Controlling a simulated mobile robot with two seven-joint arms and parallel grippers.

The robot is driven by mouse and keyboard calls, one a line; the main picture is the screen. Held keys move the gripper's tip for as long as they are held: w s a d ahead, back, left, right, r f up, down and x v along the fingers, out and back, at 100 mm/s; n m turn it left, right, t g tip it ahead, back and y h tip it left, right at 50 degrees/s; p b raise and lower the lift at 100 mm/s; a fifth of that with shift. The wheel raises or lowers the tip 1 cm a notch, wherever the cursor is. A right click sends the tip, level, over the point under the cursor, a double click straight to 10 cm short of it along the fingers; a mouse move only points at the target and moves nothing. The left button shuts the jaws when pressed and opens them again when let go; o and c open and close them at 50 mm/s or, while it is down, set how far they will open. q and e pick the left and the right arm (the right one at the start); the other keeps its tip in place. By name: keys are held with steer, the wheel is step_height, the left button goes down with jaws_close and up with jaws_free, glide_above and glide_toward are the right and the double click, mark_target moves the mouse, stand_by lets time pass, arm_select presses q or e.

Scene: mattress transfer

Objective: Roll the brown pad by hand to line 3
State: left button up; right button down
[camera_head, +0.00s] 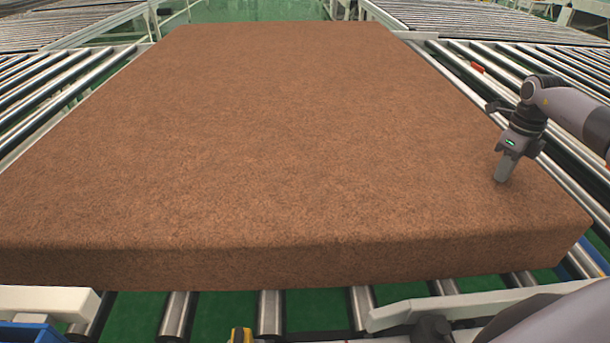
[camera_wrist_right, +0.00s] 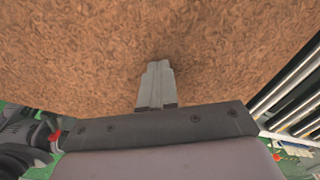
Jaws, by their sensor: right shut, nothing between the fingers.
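The brown pad (camera_head: 270,130) is a thick, flat, mattress-like slab lying on metal rollers and filling most of the head view. My right gripper (camera_head: 503,178) is at the pad's right side, near its near right corner, pointing down with its fingertips at or just above the top surface. In the right wrist view the shut fingers (camera_wrist_right: 156,85) show against the pad's fibrous surface (camera_wrist_right: 90,50), with nothing between them. I cannot tell whether they press on it. My left gripper is not in view.
Metal rollers (camera_head: 270,312) run under the pad's near edge, with green floor between them. More rollers lie left (camera_head: 60,80) and right (camera_head: 560,65) of the pad. A white rail end (camera_head: 45,302) and a blue object (camera_head: 30,333) are at the near left.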

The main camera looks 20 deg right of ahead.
mark_target(522, 180)
steer(key=shift+s+d+f, duration=0.2)
steer(key=shift+s+d, duration=0.15)
steer(key=shift+d, duration=0.25)
steer(key=shift+s+d+f, duration=0.15)
steer(key=shift+s+d, duration=0.15)
steer(key=shift+d, duration=0.35)
steer(key=shift+s+d+r, duration=0.15)
steer(key=shift+d+r, duration=0.1)
steer(key=shift+d, duration=0.3)
steer(key=shift+s+d, duration=0.35)
steer(key=shift+d, duration=0.5)
steer(key=shift+w+a+r, duration=0.1)
steer(key=shift+w, duration=0.05)
steer(key=shift+w+r, duration=0.1)
steer(key=shift+r, duration=0.35)
step_height(522, 180, up, 6)
